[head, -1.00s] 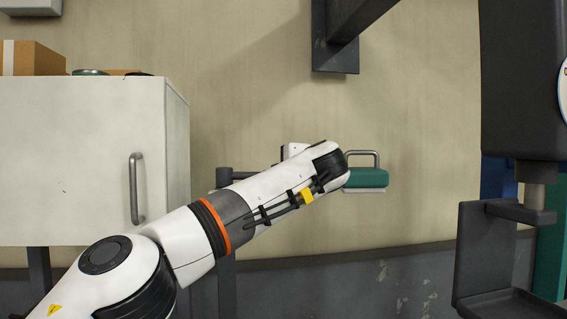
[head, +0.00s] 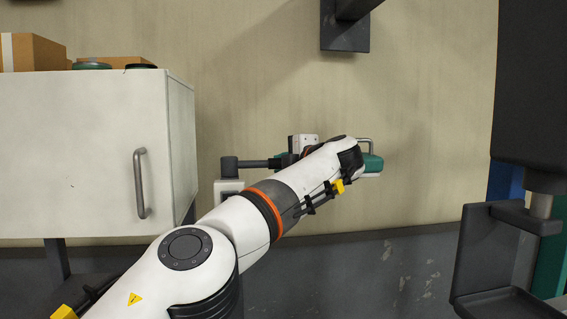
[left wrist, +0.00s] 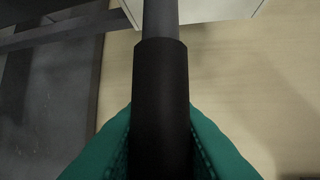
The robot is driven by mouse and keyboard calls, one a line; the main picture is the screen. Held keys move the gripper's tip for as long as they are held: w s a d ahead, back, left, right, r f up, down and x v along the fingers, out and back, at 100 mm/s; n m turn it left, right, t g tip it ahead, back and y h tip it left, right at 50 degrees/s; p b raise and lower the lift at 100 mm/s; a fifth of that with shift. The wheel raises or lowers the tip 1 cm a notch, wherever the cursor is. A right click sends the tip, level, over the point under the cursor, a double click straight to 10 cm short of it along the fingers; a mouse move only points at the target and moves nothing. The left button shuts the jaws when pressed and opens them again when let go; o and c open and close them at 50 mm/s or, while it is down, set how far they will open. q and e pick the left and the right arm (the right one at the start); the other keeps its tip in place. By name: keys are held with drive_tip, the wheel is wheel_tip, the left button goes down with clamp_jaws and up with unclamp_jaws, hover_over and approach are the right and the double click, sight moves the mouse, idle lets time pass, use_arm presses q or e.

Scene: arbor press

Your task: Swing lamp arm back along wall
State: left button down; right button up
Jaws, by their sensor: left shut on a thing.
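The lamp arm is a dark bar (head: 256,163) that runs from a pivot at its left end, along the wall, to behind my left forearm. A teal block with a metal loop handle (head: 373,163), which looks like the lamp head, shows right of my wrist, partly hidden. My left gripper (head: 283,157) is mostly hidden behind my forearm. In the left wrist view, its teal fingers (left wrist: 160,145) are shut on the lamp arm's black sleeve (left wrist: 161,85), with a thinner grey rod beyond. My right gripper is not in view.
A white cabinet (head: 85,155) with a handle stands at left, with boxes and tins on top. A dark press (head: 530,100) stands at right. A dark bracket (head: 345,32) hangs above on the wall. Bare wall is free between lamp and press.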

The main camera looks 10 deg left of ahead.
use_arm(q)
drive_tip(key=shift+r, duration=0.25)
drive_tip(key=c, duration=1.5)
unclamp_jaws()
drive_tip(key=shift+o, duration=1.3)
drive_tip(key=shift+w+f, duration=0.2)
drive_tip(key=shift+s+d+b, duration=0.4)
drive_tip(key=shift+s+b, duration=0.05)
drive_tip(key=shift+b, duration=0.1)
drive_tip(key=b+v, duration=0.5)
drive_tip(key=v, duration=0.6)
